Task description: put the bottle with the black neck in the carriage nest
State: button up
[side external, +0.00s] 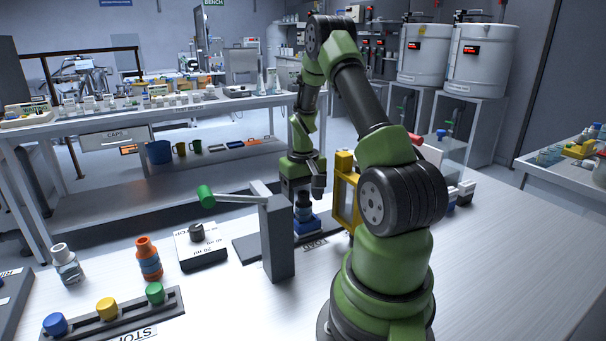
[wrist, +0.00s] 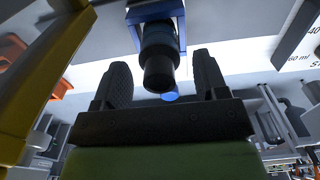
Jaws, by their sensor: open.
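The bottle with the black neck (side external: 303,207) stands upright at the blue carriage nest (side external: 306,228), by the LOAD label. It appears seated in the nest, though its base is hidden. In the wrist view, the black neck (wrist: 158,68) points toward my gripper, with the blue nest (wrist: 181,25) around the body behind it. My gripper (side external: 303,190) is just above the bottle in the side view. In the wrist view, my gripper (wrist: 163,78) is open, with one finger on each side of the neck and visible gaps between.
A grey post (side external: 277,240) with a green-ended lever (side external: 205,196) stands close in front. A yellow frame (side external: 345,190) is close right of the nest. A dial block (side external: 200,247), an orange-necked bottle (side external: 149,259), a grey-necked bottle (side external: 67,264) and a stopper rack (side external: 127,317) lie left.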

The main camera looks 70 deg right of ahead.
notch_tip(320, 180, up, 10)
jog(key=r, duration=0.1)
jog(key=w+a+r+n+t, duration=0.1)
jog(key=w+a+r, duration=0.2)
jog(key=a+r, duration=0.3)
jog(key=s+a+r+n+t+y, duration=0.1)
jog(key=s+a+r+n+t, duration=0.1)
jog(key=a, duration=0.9)
jog(key=s+a+r+n+t+y, duration=0.1)
jog(key=s+a+r+t, duration=0.3)
jog(key=a, duration=0.7)
jog(key=shift+s+a+n, duration=0.4)
jog(key=shift+s+n, duration=0.1)
jog(key=shift+s, duration=0.35)
jog(key=shift+r, duration=0.1)
